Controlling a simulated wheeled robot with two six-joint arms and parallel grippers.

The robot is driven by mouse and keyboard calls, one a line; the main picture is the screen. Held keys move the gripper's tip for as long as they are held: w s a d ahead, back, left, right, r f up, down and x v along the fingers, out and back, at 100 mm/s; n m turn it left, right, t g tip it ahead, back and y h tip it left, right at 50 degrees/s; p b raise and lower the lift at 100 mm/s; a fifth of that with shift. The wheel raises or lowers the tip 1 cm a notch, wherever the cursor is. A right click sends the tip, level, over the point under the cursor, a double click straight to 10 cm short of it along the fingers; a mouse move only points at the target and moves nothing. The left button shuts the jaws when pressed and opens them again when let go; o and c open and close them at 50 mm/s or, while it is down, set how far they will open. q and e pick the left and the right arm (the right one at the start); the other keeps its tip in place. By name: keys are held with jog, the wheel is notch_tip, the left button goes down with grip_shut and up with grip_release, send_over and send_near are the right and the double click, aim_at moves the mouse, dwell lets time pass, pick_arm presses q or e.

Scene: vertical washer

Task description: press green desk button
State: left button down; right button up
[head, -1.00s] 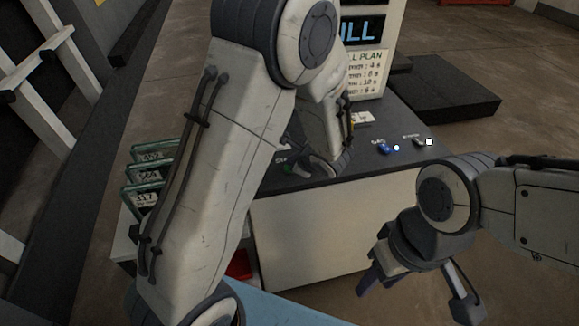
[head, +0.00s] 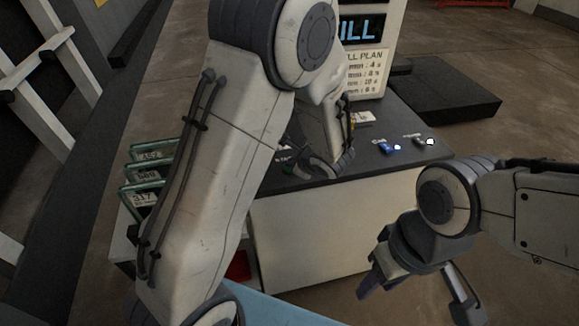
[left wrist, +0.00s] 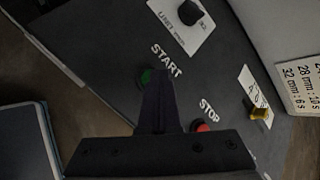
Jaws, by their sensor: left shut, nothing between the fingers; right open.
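The green button (left wrist: 147,77) is on the dark desk top, beside the white word START, in the left wrist view. My left gripper (left wrist: 158,82) is shut and empty, and its fingertips overlap the green button's right side in that view. I cannot tell whether they touch it. In the head view the green button (head: 287,170) is a small dark green spot, mostly hidden by my left arm. My right gripper (head: 418,292) is open and empty in front of the desk, low at the right.
A red button (left wrist: 202,127) by the word STOP, a yellow knob (left wrist: 260,113) and a black knob (left wrist: 190,11) are close by. A blue switch (head: 387,147) is farther right on the desk. A sign board (head: 366,70) stands behind. Green-framed racks (head: 148,175) are at the left.

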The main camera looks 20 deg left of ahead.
dwell(0.5)
pick_arm(q)
jog(key=shift+r+p, duration=0.55)
jog(key=shift+r, duration=0.35)
jog(key=shift+r+p, duration=1.85)
jog(key=shift+r, duration=0.7)
jog(key=shift+f, duration=0.1)
